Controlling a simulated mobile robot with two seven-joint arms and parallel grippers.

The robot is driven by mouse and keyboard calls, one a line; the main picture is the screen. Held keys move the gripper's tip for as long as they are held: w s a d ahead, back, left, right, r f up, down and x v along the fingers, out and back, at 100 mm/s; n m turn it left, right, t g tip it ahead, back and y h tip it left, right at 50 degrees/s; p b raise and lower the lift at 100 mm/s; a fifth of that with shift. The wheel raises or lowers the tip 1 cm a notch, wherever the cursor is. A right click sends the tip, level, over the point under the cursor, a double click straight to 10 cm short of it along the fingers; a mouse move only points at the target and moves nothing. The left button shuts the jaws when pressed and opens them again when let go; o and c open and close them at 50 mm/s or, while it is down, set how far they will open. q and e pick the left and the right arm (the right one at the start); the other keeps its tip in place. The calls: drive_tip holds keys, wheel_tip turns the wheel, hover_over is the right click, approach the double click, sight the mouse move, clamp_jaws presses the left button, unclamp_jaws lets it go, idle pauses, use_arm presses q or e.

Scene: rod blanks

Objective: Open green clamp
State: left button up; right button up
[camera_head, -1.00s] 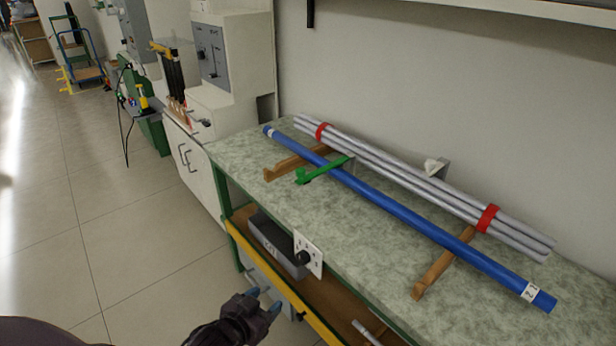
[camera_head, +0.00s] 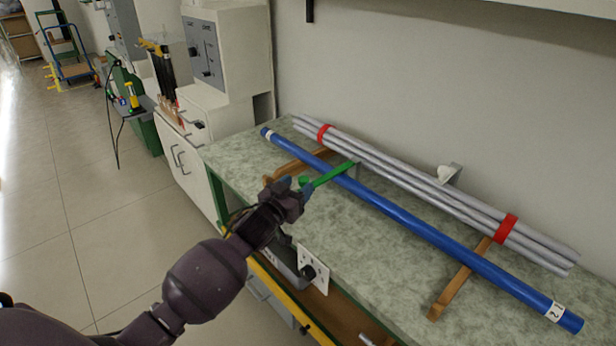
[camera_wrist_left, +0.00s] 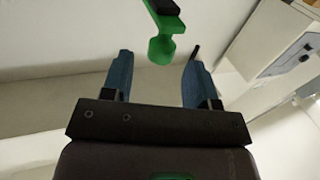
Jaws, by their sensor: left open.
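The green clamp (camera_head: 330,174) lies across the blue tube (camera_head: 420,228) on the workbench, its handle end pointing left toward my left gripper. In the left wrist view the clamp's rounded green knob (camera_wrist_left: 161,48) stands just beyond and between the two blue fingertips. My left gripper (camera_head: 295,185) is open, close to the handle end, and hides part of it in the head view. In the wrist view the gripper (camera_wrist_left: 158,72) holds nothing. My right gripper is not in view.
Silver rods bundled with red bands (camera_head: 440,196) lie behind the blue tube. Wooden supports (camera_head: 462,280) carry the tube.

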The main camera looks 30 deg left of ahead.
sight(306, 177)
use_arm(q)
drive_tip(key=shift+w+b, duration=0.3)
drive_tip(key=shift+w, duration=2.5)
drive_tip(key=shift+c, duration=0.5)
clamp_jaws()
